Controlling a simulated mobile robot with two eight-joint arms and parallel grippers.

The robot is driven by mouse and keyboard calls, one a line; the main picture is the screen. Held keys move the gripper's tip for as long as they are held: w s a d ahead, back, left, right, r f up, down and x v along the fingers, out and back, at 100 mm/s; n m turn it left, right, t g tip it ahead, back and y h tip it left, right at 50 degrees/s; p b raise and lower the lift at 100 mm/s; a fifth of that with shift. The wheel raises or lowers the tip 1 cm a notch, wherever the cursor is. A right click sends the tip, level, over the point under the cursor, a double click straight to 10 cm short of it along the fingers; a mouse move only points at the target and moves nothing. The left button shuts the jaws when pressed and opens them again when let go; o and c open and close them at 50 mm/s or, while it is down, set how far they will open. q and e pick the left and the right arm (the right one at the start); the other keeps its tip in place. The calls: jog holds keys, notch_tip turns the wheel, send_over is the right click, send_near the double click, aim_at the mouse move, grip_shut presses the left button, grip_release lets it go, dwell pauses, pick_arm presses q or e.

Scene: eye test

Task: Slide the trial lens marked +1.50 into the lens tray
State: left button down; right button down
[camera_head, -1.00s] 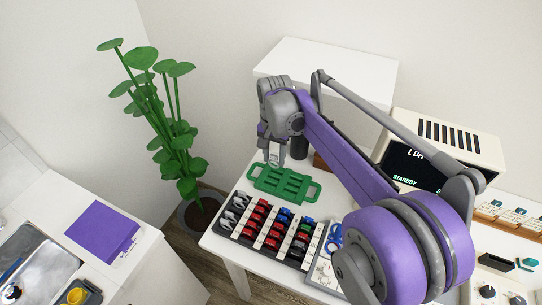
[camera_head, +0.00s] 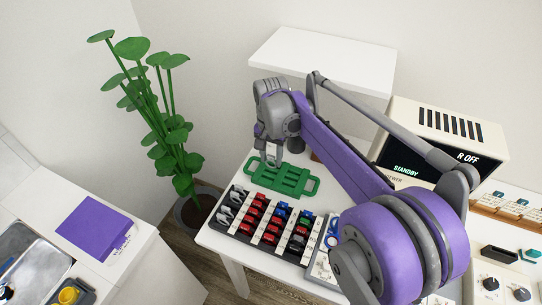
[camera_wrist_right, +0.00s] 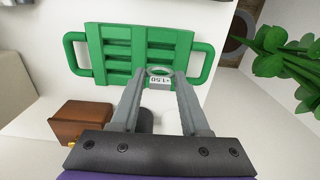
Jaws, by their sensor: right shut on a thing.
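The lens tray is a green slotted tray with a handle at each end (camera_head: 282,179), lying flat on the white table. It also fills the upper part of the right wrist view (camera_wrist_right: 139,48). My right gripper (camera_head: 271,162) points down at the tray's far left edge. In the wrist view its fingertips (camera_wrist_right: 160,82) are shut on the trial lens (camera_wrist_right: 160,81), a small piece with a pale tab reading +1.50. The lens overlaps the tray's near edge in that view; I cannot tell whether they touch. My left gripper is not in view.
A dark rack of red, blue, black and clear lenses (camera_head: 265,226) stands just in front of the tray. A cream device with a screen (camera_head: 440,148) is at the right, a white cabinet (camera_head: 322,62) behind. A brown box (camera_wrist_right: 80,121) is near the gripper. A potted plant (camera_head: 165,120) stands left.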

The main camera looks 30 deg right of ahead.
jog(key=shift+f, duration=0.15)
jog(key=shift+f+b, duration=0.85)
jog(key=shift+f, duration=0.6)
jog(key=shift+c, duration=1.6)
grip_release()
jog(key=shift+r, duration=0.1)
notch_tip(320, 180, up, 11)
jog(key=shift+f+p, duration=0.15)
jog(key=shift+p, duration=0.7)
